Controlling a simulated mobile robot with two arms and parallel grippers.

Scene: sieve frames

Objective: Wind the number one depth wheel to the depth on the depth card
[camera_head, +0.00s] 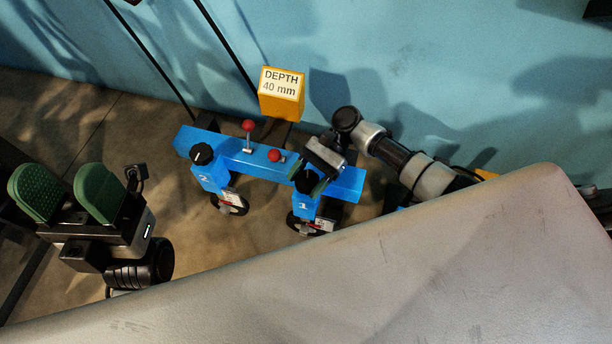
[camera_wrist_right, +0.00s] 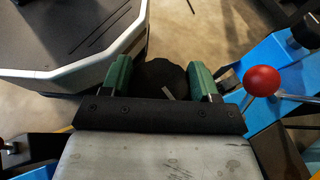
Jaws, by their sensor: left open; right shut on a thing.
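The number one depth wheel is a black knob (camera_head: 305,182) on top of the blue unit marked 1 (camera_head: 303,206) in the head view. My right gripper (camera_head: 315,186) is over that unit and shut on the knob. The right wrist view shows the dark knob (camera_wrist_right: 160,78) with a pale pointer mark between the two green fingers. The yellow depth card (camera_head: 281,90) reads "DEPTH 40 mm" and stands behind the blue beam. A white scale (camera_head: 325,224) is on unit 1, too small to read. My left gripper (camera_head: 68,193) is open and empty at the left.
A blue beam (camera_head: 240,155) carries unit 2 with its own black knob (camera_head: 202,154). Two red-balled levers stand on it, one upright (camera_head: 248,125) and one lower (camera_head: 274,155), close to my right gripper. A large pale surface (camera_head: 400,280) fills the lower right.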

